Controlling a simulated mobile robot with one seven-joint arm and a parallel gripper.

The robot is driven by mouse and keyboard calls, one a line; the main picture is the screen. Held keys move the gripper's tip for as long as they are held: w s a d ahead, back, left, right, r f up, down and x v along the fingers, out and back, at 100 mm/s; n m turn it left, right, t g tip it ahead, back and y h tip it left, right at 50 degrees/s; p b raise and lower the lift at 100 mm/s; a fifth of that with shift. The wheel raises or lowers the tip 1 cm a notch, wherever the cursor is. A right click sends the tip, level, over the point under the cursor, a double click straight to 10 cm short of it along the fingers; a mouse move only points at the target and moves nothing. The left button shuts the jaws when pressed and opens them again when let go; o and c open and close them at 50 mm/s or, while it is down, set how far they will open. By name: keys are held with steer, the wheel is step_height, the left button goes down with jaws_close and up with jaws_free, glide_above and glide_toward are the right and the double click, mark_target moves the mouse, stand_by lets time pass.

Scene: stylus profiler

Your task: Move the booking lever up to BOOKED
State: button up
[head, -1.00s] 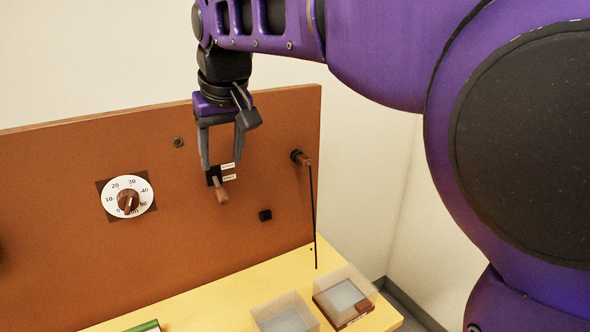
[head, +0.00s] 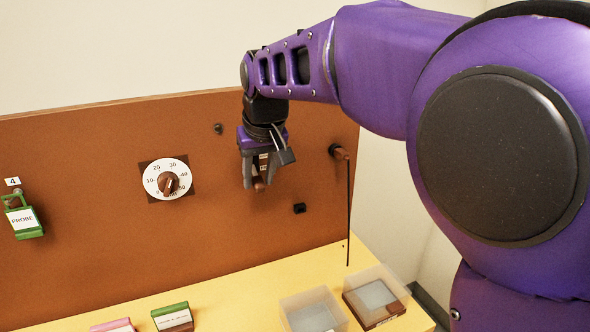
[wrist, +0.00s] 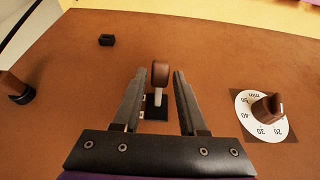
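The booking lever has a brown handle on a pale stem, seen in the wrist view (wrist: 160,74), rising from a black slotted base (wrist: 155,108) on the brown panel. The handle points down the panel. My gripper (wrist: 160,84) is open, with one finger on each side of the lever and a visible gap on both sides. It holds nothing.
A white dial with a brown knob (head: 168,181) sits left of the lever. A brown peg with a black rod (head: 348,215) is to the right, and a small black block (head: 299,208) is lower right. Clear trays (head: 312,314) and a green-topped card block (head: 173,317) rest on the yellow table.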

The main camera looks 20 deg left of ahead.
jaws_close()
stand_by(1.1)
